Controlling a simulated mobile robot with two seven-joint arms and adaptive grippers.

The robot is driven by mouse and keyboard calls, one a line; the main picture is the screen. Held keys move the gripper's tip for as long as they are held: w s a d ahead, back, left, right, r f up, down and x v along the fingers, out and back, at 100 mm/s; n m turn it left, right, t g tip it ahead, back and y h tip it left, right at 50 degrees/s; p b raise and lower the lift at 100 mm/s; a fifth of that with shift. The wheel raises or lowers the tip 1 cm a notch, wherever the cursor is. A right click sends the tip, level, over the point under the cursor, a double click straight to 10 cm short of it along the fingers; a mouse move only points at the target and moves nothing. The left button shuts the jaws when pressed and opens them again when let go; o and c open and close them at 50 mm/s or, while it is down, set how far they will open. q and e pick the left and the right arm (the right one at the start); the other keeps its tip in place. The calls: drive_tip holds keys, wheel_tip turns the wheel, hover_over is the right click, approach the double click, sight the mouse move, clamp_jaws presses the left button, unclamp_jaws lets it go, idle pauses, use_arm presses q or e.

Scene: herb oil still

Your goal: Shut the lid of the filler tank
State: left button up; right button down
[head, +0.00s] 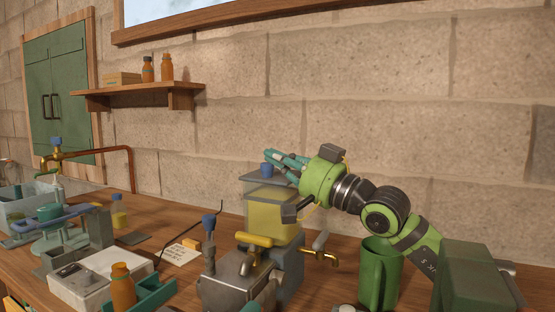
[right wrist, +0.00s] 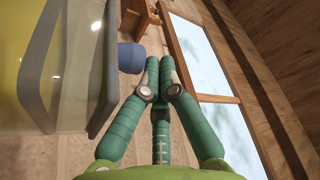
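The filler tank (head: 268,217) is a clear box with yellow liquid in it, standing on a grey base on the bench. Its grey lid (head: 256,186) lies across the top, roughly level, with a blue knob (head: 267,169) on it. In the right wrist view the lid (right wrist: 104,70) shows edge-on beside the clear wall, with the knob (right wrist: 130,58). I cannot tell whether the lid is fully seated. My right gripper (head: 272,156) is above the lid, its fingertips (right wrist: 160,62) together and empty, close to the knob. My left gripper is not in view.
A yellow-handled valve (head: 254,240) and a brass tap (head: 320,255) are at the tank's front and right. An orange bottle (head: 122,288) is front left. The stone wall rises behind.

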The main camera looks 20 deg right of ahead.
drive_tip(key=shift+f, duration=0.1)
drive_tip(key=shift+s+d+f, duration=0.25)
drive_tip(key=shift+s+d, duration=0.1)
drive_tip(key=shift+s, duration=0.1)
drive_tip(key=v, duration=0.6)
drive_tip(key=shift+s+d, duration=0.25)
drive_tip(key=shift+r, duration=0.1)
